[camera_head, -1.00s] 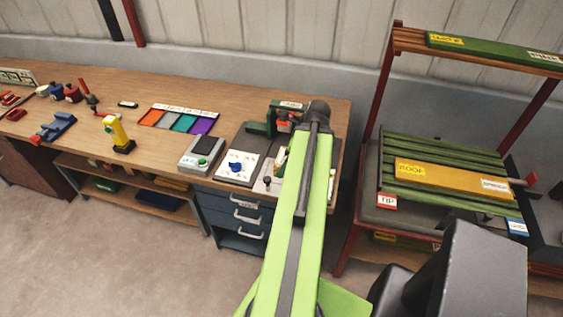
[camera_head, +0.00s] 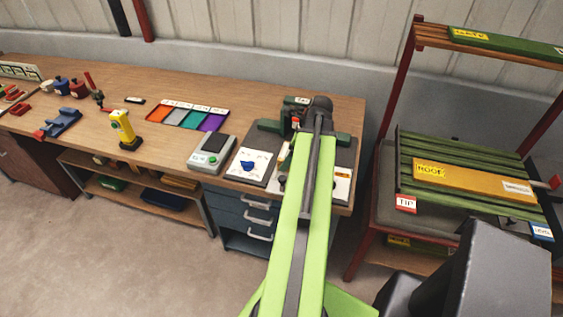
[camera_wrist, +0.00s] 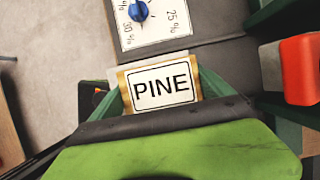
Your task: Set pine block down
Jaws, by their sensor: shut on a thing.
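The pine block (camera_wrist: 163,85) shows in the wrist view as a light wooden block with a white label reading PINE. My gripper (camera_wrist: 165,98) is shut on it, with a green finger at each side. The block is over or near a dark grey surface; I cannot tell whether it touches anything below. In the head view my green arm reaches over the right end of the workbench (camera_head: 330,113), and it hides most of the gripper and block.
A white dial plate with a blue knob (camera_wrist: 138,10) lies just beyond the block; it also shows in the head view (camera_head: 249,165). A red-orange part (camera_wrist: 302,68) is close on the right. A scale (camera_head: 212,153) and yellow tool (camera_head: 123,128) stand left. A slatted rack (camera_head: 465,175) stands right.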

